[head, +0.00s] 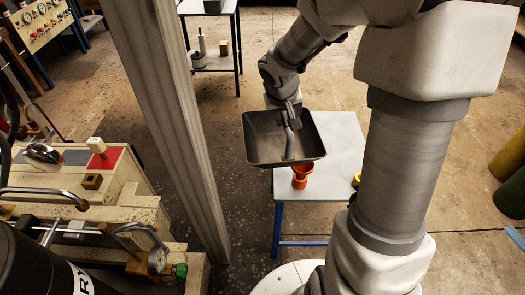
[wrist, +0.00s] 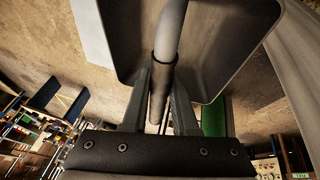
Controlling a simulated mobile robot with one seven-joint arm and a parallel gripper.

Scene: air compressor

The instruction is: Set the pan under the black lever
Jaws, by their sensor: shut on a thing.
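The pan (head: 263,135) is a dark grey rectangular tray with flared walls and a curved grey handle. My gripper (head: 289,107) is shut on the handle and holds the pan up in the air, in front of the white-topped table in the head view. In the wrist view, my gripper's fingers (wrist: 161,95) close around the handle, and the pan (wrist: 127,40) extends beyond them. The compressor machine (head: 112,205) stands at the left. A black-and-silver part (head: 43,153) on its top may be the black lever, but I cannot tell for certain.
A grey post (head: 170,120) stands between the pan and the machine. The table (head: 343,140) carries an orange funnel-like object (head: 301,176). A red plate with a cream knob (head: 100,155), curved pipes and a gauge (head: 157,260) are on the machine. Yellow and green cylinders stand far right.

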